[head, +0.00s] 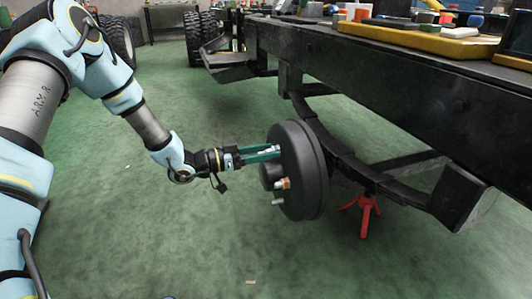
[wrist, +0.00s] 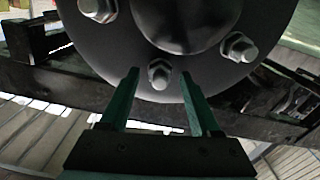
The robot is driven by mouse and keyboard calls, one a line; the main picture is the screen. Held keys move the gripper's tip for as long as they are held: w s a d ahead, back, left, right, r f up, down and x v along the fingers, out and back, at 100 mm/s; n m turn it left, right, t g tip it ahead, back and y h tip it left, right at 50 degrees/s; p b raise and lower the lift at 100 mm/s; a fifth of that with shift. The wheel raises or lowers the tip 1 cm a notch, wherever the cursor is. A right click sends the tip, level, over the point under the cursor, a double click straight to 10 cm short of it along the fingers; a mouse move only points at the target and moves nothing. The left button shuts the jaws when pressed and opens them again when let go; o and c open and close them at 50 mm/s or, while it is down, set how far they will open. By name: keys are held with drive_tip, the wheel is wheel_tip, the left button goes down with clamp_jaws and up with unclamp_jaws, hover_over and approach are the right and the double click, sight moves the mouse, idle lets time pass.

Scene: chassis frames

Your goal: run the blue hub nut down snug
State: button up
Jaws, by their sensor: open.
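The dark round hub drum (head: 305,165) is on the axle under the chassis frame, its face turned to the left. It fills the upper part of the wrist view (wrist: 120,45), with grey nuts around a domed centre. My gripper (head: 277,152) has long green fingers that reach to the upper part of the drum face. In the wrist view my gripper (wrist: 159,72) is open, with one finger on each side of a grey nut (wrist: 160,75), apart from it. No nut looks clearly blue, so I cannot tell whether this one is the blue hub nut.
Other nuts show at the upper left (wrist: 98,8) and right (wrist: 240,47) of the wrist view. An orange-marked nut (head: 283,183) is lower on the drum. The chassis rail (head: 390,85) runs above. A red stand (head: 366,214) is underneath.

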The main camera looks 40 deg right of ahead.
clamp_jaws()
idle(0.3)
drive_tip(key=shift+m, duration=0.4)
drive_tip(key=m, duration=0.2)
drive_tip(key=shift+m, duration=0.4)
drive_tip(key=shift+a+m, duration=0.1)
drive_tip(key=shift+m, duration=2)
unclamp_jaws()
drive_tip(key=p+v, duration=0.3)
drive_tip(key=v, duration=0.7)
drive_tip(key=shift+a, duration=0.35)
